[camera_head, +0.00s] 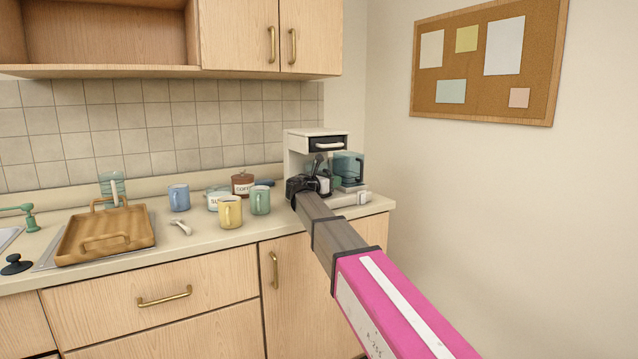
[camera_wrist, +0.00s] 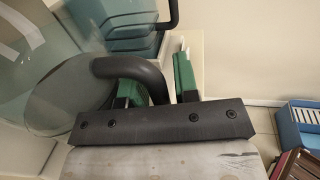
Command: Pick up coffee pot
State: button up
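The coffee pot shows in the wrist view as a clear round glass wall (camera_wrist: 62,92) at the left with a curved black handle (camera_wrist: 118,66). In the head view the pot is mostly hidden behind my gripper (camera_head: 304,184), at the front of the white coffee maker (camera_head: 296,150). My gripper, with green fingers, also shows in the wrist view (camera_wrist: 160,80). The handle passes between the two fingers, close to both. I cannot tell whether they press on it.
A teal see-through container (camera_head: 349,166) with a black handle stands right of the coffee maker. Mugs in blue (camera_head: 179,198), yellow (camera_head: 229,212) and green (camera_head: 260,200) stand to the left. A wooden tray (camera_head: 75,240) lies farther left. A wall is close on the right.

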grip_shut()
jog(key=shift+r, duration=0.1)
jog(key=shift+r, duration=0.5)
jog(key=s+d, duration=1)
jog(key=s, duration=0.5)
jog(key=shift+r, duration=0.15)
